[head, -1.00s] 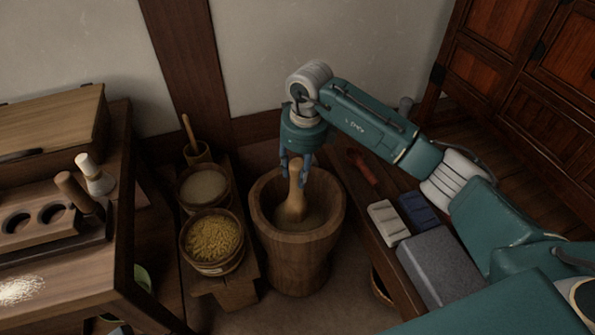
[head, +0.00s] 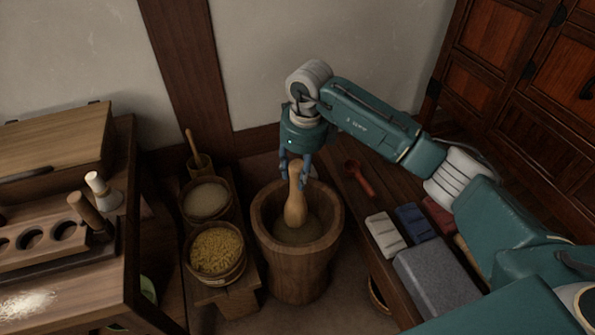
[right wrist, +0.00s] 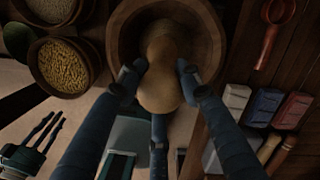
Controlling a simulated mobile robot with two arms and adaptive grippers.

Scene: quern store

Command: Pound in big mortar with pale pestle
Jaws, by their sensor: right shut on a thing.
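The big mortar (head: 297,270) is a wide wooden tub standing on the floor, with a grainy layer in its bowl. The pale pestle (head: 295,208) is light wood with a thick rounded lower end. My right gripper (head: 297,177) is shut on its upper part and holds it roughly upright inside the mortar's mouth. I cannot tell whether its end touches the layer. In the right wrist view the fingers flank the pestle (right wrist: 160,85), over the mortar (right wrist: 125,25). My left gripper (right wrist: 45,130) shows at the lower left there, fingers apart and empty.
Left of the mortar, a low bench (head: 232,298) bears a tub of yellow grain (head: 216,250) and a tub of pale grain (head: 207,198). Right, a bench bears a red ladle (head: 360,178), blocks and a grey stone block (head: 438,280). A worktable (head: 75,305) stands far left.

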